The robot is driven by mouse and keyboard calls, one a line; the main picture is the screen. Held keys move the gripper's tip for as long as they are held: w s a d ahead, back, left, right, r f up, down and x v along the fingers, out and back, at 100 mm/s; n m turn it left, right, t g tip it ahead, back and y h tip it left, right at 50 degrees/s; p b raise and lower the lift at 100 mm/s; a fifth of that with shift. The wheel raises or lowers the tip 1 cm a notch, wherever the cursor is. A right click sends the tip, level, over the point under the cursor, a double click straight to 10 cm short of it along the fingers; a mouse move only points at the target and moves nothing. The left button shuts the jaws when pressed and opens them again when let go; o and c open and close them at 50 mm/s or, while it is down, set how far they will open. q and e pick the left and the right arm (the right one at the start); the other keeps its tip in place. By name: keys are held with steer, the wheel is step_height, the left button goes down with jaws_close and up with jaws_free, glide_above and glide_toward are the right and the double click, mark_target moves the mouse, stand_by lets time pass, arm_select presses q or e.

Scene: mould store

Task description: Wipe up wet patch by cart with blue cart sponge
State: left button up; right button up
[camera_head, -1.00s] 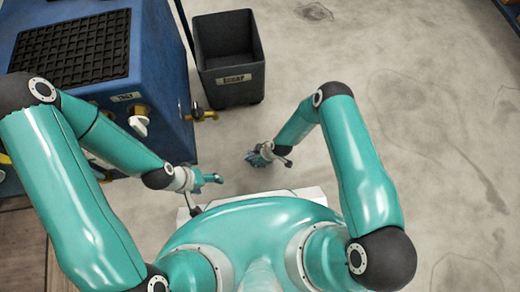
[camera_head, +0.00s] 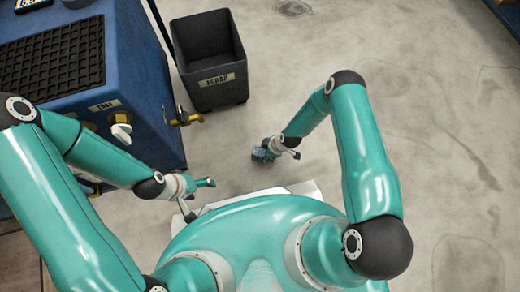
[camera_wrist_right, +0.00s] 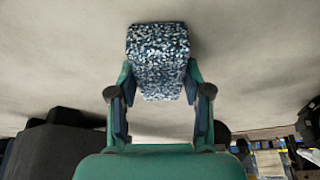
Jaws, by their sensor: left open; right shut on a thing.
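My right gripper (camera_wrist_right: 160,100) is shut on a blue-and-white speckled sponge (camera_wrist_right: 158,55), which sticks out beyond the fingertips in the right wrist view. In the head view my right gripper (camera_head: 268,151) and the small bluish sponge (camera_head: 260,156) are low over the concrete floor, right of the blue cabinet. I cannot tell whether the sponge touches the floor. My left gripper (camera_head: 204,183) is open and empty beside the cabinet's lower right corner. A dark stain (camera_head: 293,7) shows on the floor at the top; I cannot tell whether it is wet.
The blue cabinet (camera_head: 145,80) with a black grid top (camera_head: 55,58) fills the left. A yellow valve (camera_head: 187,119) juts from its right side. A dark bin (camera_head: 214,90) labelled SCRAP stands beyond it. Open floor (camera_head: 430,90) with faint cracks and stains lies to the right.

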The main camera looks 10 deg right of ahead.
steer(key=shift+d, duration=0.25)
steer(key=shift+r+p, duration=0.55)
steer(key=shift+r, duration=0.1)
steer(key=shift+r+p, duration=0.35)
steer(key=shift+r, duration=0.05)
steer(key=shift+r+p, duration=1.55)
steer(key=shift+r, duration=0.4)
steer(key=shift+r, duration=0.1)
steer(key=shift+r+p, duration=1.2)
steer(key=shift+r, duration=0.25)
